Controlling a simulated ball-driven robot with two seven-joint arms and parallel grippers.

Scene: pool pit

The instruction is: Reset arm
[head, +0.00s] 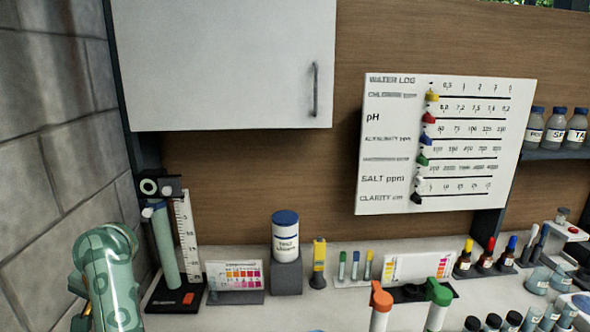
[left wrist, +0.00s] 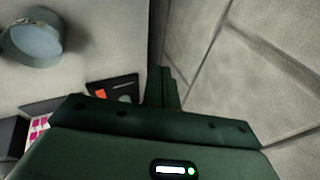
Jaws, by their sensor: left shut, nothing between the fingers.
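My left arm (head: 105,275) stands at the lower left of the head view, close to the block wall; its fingers cannot be made out there. In the left wrist view my left gripper (left wrist: 164,88) is shut and empty, its dark green fingers together beyond the wide palm. It points toward the corner between the pale counter and the wall. The black stand base (left wrist: 125,88) with an orange patch lies beside the fingers, to their left. My right gripper is in neither view.
The block wall (head: 45,130) bounds the left side. A stand with a ruler (head: 187,240), a colour card (head: 235,275), a white tub (head: 286,245) and a yellow tester (head: 318,262) line the counter. A cabinet (head: 220,60) and a water log board (head: 390,150) are above.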

